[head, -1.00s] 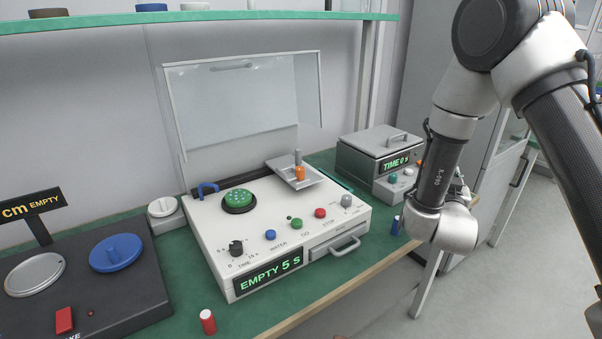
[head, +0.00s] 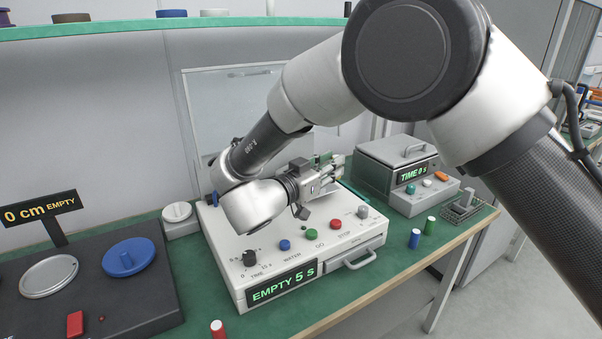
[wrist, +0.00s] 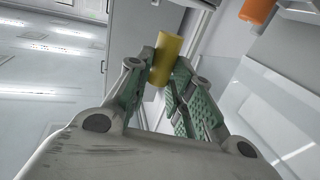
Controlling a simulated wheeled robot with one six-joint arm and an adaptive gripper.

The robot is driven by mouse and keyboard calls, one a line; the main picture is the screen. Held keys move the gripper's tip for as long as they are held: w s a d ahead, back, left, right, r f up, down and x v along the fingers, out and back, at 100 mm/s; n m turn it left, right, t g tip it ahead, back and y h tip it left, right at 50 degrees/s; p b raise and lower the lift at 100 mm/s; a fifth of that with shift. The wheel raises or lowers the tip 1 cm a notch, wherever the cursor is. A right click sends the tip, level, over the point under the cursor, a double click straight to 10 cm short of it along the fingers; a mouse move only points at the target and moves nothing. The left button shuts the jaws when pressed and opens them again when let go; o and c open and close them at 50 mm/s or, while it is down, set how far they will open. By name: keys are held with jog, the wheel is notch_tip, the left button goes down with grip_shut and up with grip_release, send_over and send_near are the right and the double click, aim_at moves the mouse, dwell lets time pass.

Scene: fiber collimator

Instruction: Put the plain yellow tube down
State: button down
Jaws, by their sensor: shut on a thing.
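The plain yellow tube (wrist: 168,60) is held between the green-padded fingers of my gripper (wrist: 160,78) in the wrist view. It sticks out beyond the fingertips. In the head view my gripper (head: 328,168) is over the back right of the white machine (head: 228,250), pointing right, above its top. I cannot make out the yellow tube there. An orange cylinder (wrist: 258,10) shows at the top right of the wrist view, apart from the yellow tube.
A blue tube (head: 414,239) and a green tube (head: 430,226) stand on the green bench right of the machine. A grey box with a TIME display (head: 398,160) stands behind them. A wire rack (head: 462,212) is at the right end. A red tube (head: 218,330) stands in front.

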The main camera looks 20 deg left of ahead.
jog(key=w+a, duration=0.3)
jog(key=w+a+f, duration=0.1)
jog(key=w+a, duration=0.2)
jog(key=w+a+f, duration=0.1)
jog(key=w+a, duration=0.2)
jog(key=a, duration=0.1)
jog(key=shift+a+f, duration=0.1)
notch_tip(320, 180, down, 5)
jog(key=shift+r, duration=0.2)
jog(key=shift+w+a+f, duration=0.1)
jog(key=shift+a+f, duration=0.05)
jog(key=shift+a, duration=0.05)
jog(key=c, duration=1.5)
grip_release()
jog(key=shift+f, duration=0.1)
jog(key=shift+c, duration=0.2)
